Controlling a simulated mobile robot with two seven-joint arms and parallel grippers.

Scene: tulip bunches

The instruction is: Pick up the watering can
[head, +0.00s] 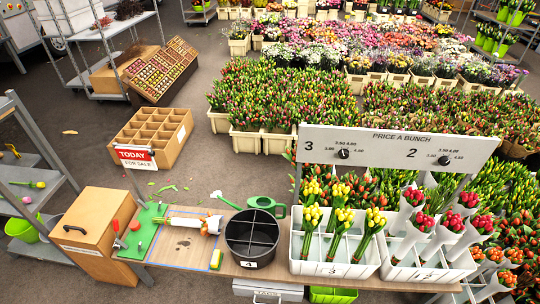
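The green watering can (262,202) stands at the back edge of the wooden work table, behind the black divided bucket (252,238). Its long spout points left and ends in a pale green tip, and its handle loop is on the right. The bucket's rim hides the lower part of the can. Neither of my grippers is in view, and no arm shows in the head view.
Left of the bucket lie a white and orange item (211,224), a yellow-green sponge (216,259) and a green board (140,235). White tulip crates (333,268) stand right, below a price sign (395,147). A brown box (95,228) is at left.

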